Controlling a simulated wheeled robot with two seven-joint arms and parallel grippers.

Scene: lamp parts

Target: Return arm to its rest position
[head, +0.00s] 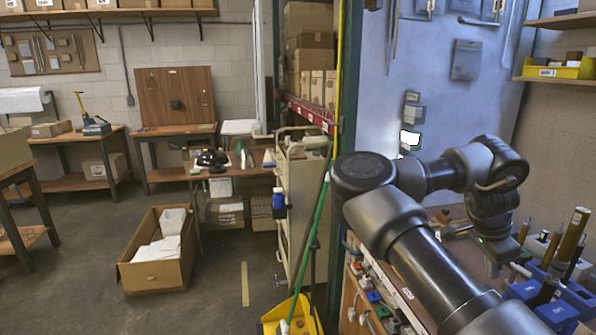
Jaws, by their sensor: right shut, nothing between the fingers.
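My right arm reaches in from the lower right of the head view, folded at the elbow. Its right gripper (494,266) points down over a workbench (455,213) at the right. The gripper is small and dark, its fingers look shut, and I see nothing held in it. My left arm and left gripper are out of view. I cannot make out any lamp parts with certainty.
Blue bins (523,291) with upright tubes (571,235) stand close to the right of my gripper. A yellow bucket (292,316) with a green pole is at bottom centre. An open cardboard box (157,276) lies on the floor.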

